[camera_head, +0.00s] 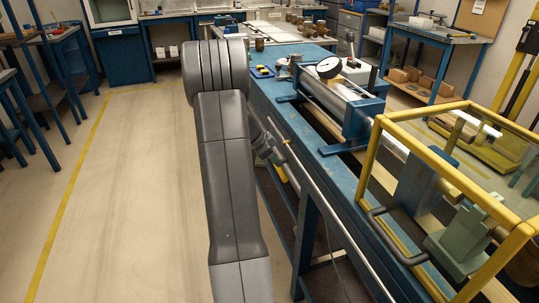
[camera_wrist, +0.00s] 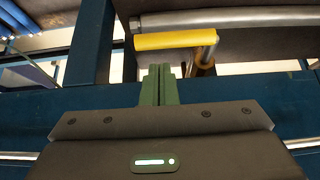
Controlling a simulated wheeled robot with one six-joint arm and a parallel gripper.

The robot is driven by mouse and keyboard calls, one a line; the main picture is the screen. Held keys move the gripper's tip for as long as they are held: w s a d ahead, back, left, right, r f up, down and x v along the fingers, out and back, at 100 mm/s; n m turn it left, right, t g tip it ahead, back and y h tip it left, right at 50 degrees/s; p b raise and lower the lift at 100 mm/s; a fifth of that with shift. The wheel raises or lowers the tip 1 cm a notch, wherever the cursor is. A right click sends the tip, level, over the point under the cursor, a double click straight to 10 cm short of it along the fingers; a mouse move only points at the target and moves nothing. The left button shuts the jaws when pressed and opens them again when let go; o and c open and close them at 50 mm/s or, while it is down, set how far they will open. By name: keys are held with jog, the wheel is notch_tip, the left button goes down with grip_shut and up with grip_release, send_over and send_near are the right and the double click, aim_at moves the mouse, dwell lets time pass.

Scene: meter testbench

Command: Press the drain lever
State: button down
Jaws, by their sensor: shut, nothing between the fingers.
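The drain lever, which I take to be the yellow handle (camera_wrist: 172,40) on a brass stem, shows in the wrist view at the top middle. It lies across the picture, with its stem at its right end. My gripper (camera_wrist: 160,71) has two green fingers pressed together with nothing between them. The fingertips appear just below the yellow handle in the picture; I cannot tell whether they touch it. In the head view my grey arm hides the gripper, and I cannot make out the lever clearly there.
A blue bench (camera_head: 335,165) runs along the right of my arm, with a metal cylinder (camera_head: 325,100) and a yellow-framed guard (camera_head: 440,165) on it. A metal rail (camera_head: 330,215) runs along its side. The floor (camera_head: 130,180) on the left is clear.

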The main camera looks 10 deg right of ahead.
aim_at(280, 174)
jog(key=shift+x, duration=1.85)
jog(key=shift+f+b, duration=0.25)
jog(key=shift+b, duration=0.3)
